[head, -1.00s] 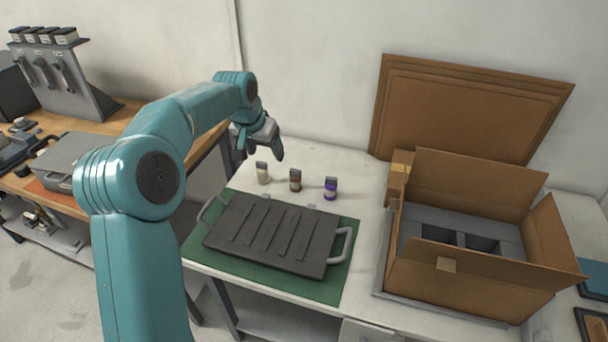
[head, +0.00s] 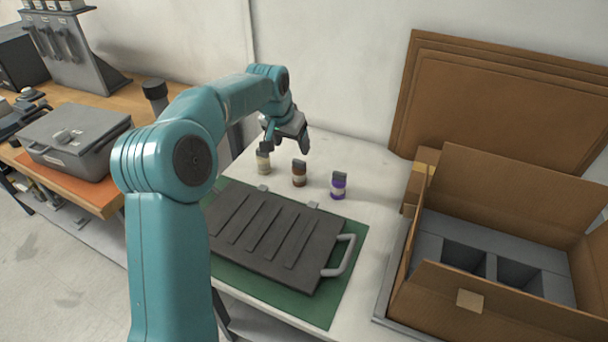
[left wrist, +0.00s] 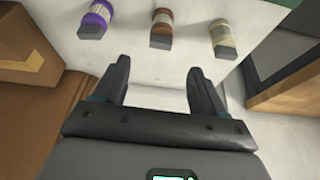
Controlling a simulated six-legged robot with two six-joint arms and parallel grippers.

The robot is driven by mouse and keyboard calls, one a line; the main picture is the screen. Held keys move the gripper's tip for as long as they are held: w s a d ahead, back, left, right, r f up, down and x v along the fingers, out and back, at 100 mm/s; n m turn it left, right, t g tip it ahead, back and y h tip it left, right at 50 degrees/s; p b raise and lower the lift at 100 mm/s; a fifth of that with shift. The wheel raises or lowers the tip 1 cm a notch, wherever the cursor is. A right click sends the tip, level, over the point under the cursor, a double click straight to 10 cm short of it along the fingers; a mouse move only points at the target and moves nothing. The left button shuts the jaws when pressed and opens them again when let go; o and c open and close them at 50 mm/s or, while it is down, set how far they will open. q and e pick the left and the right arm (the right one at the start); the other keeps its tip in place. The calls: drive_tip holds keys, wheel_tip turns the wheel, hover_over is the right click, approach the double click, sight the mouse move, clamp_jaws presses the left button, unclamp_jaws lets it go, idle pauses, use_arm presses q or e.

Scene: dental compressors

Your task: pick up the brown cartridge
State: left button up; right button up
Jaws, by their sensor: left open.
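The brown cartridge (head: 299,174) stands upright on the white table, between a cream cartridge (head: 263,162) and a purple cartridge (head: 339,187). It has a dark cap and a pale label band. In the left wrist view the brown cartridge (left wrist: 162,28) is at the top middle, beyond the fingertips. My left gripper (head: 288,144) is open and empty, above and behind the cream and brown cartridges; its two fingers (left wrist: 160,78) are spread apart in the left wrist view. It touches no cartridge that I can see. My right gripper is not in view.
A dark ribbed case (head: 270,240) lies on a green mat (head: 345,290) in front of the cartridges. An open cardboard box (head: 470,310) with grey dividers stands at right. Flat cardboard panels (head: 490,100) lean on the wall. A grey case (head: 75,140) sits on the wooden bench at left.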

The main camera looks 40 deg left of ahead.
sight(298, 163)
use_arm(q)
drive_tip(key=x, duration=0.7)
drive_tip(key=shift+s+a, duration=0.15)
drive_tip(key=shift+s, duration=0.15)
drive_tip(key=shift+w+f, duration=0.2)
drive_tip(key=shift+f, duration=0.15)
drive_tip(key=p+x, duration=0.1)
drive_tip(key=x, duration=0.4)
drive_tip(key=shift+w+f, duration=0.15)
drive_tip(key=shift+f, duration=0.05)
drive_tip(key=shift+r, duration=0.15)
drive_tip(key=c, duration=1)
drive_tip(key=shift+c, duration=0.4)
